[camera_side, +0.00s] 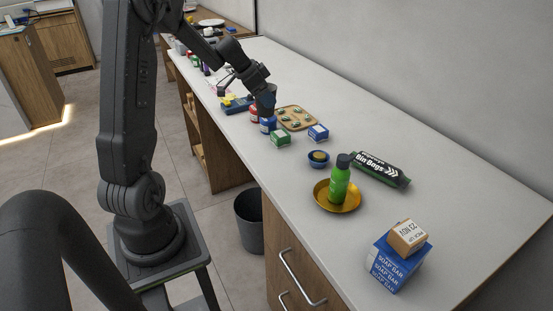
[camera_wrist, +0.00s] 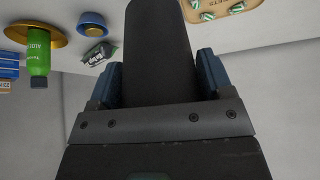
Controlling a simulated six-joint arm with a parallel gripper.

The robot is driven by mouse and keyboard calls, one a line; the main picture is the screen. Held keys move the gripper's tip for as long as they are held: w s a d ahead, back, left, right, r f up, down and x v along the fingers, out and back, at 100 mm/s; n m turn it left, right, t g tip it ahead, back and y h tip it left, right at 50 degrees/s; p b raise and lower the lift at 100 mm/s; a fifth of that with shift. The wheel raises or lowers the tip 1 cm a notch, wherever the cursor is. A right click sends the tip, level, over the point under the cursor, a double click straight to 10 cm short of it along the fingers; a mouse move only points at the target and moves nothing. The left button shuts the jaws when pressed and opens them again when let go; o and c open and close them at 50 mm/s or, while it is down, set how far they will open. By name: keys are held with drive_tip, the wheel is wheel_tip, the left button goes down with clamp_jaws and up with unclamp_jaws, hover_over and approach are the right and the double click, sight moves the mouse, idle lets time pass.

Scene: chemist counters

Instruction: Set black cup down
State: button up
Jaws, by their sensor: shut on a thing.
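My gripper (camera_side: 258,80) is at the far part of the counter in the side view, pointing down. In the wrist view my gripper (camera_wrist: 157,80) has its two blue fingers on either side of a large dark shape, the black cup (camera_wrist: 160,40), and is shut on it. In the side view the black cup (camera_side: 266,100) shows as a small dark shape below the fingers, close above or beside a red jar (camera_side: 254,113) and a blue jar (camera_side: 268,125). I cannot tell whether the cup's base touches the counter.
A wooden tray (camera_side: 310,116) with green pieces lies right of the cup. Green (camera_side: 281,138) and blue (camera_side: 318,132) boxes, a blue bowl (camera_side: 318,163), a gold plate (camera_side: 322,200) with a green bottle, bin bags (camera_side: 381,169) and soap boxes (camera_side: 386,272) stand nearer. The wall side is clear.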

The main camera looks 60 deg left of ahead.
drive_tip(key=s+d+m+h, duration=0.2)
drive_tip(key=s+d+m, duration=0.15)
drive_tip(key=s, duration=0.65)
drive_tip(key=shift+m+g, duration=0.35)
drive_tip(key=shift+g, duration=0.15)
drive_tip(key=shift+w+d+r+x, duration=0.3)
drive_tip(key=shift+w+x, duration=0.05)
drive_tip(key=shift+x, duration=2)
drive_tip(key=shift+w+d+r+x, duration=0.25)
drive_tip(key=shift+w+d+x, duration=0.05)
drive_tip(key=shift+x, duration=2.1)
drive_tip(key=shift+w+d+r+x, duration=0.3)
drive_tip(key=shift+w+d+x, duration=0.05)
drive_tip(key=shift+x, duration=2)
drive_tip(key=shift+f, duration=0.15)
drive_tip(key=o, duration=0.9)
